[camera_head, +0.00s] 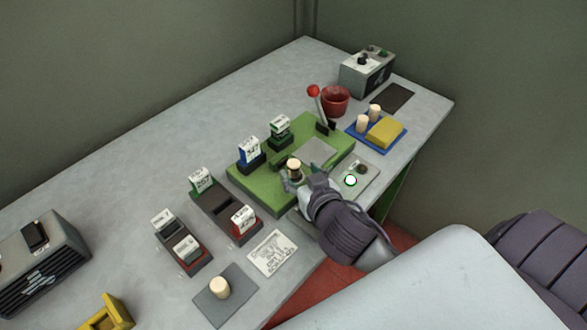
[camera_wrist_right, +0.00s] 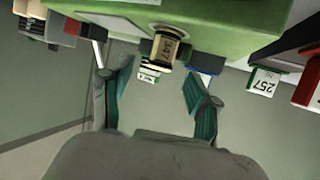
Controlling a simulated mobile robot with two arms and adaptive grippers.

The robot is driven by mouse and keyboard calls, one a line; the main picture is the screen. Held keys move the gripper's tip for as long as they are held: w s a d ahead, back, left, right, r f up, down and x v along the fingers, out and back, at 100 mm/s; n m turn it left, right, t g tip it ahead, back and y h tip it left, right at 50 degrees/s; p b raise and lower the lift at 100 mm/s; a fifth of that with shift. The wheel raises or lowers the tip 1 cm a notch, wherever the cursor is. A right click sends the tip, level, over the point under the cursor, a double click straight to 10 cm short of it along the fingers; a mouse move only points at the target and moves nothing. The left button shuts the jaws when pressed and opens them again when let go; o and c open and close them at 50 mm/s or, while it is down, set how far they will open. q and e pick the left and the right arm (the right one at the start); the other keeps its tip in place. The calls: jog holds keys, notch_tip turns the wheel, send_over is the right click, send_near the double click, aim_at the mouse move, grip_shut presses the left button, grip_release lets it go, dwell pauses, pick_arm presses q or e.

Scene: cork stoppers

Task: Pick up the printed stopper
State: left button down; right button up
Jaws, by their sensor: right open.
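The printed stopper (camera_head: 294,166) is a pale cork cylinder with a dark band, at the front of the green machine (camera_head: 265,187). My right gripper (camera_head: 303,179) is beside the stopper in the head view. In the wrist view its two teal-padded fingers (camera_wrist_right: 158,88) are spread, with the stopper seen between and beyond them; I cannot tell whether either finger touches it. My left gripper is not in view.
Numbered tags stand in holders, including a blue one (camera_head: 250,150) and a red one (camera_head: 243,219). A plain cork (camera_head: 219,286) stands on a dark mat at the front left. A red cup (camera_head: 335,99) and a blue tray (camera_head: 358,136) are behind. The table's left middle is clear.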

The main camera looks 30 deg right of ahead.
aim_at(296, 169)
jog(key=p+x, duration=0.1)
jog(key=x, duration=0.3)
jog(key=shift+w+f, duration=0.1)
jog(key=shift+w, duration=0.15)
jog(key=shift+w+f, duration=0.15)
jog(key=shift+w, duration=0.1)
jog(key=shift+s, duration=0.1)
jog(key=shift+c, duration=0.3)
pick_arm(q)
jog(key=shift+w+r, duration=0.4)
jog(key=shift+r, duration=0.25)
pick_arm(e)
jog(key=c, duration=0.8)
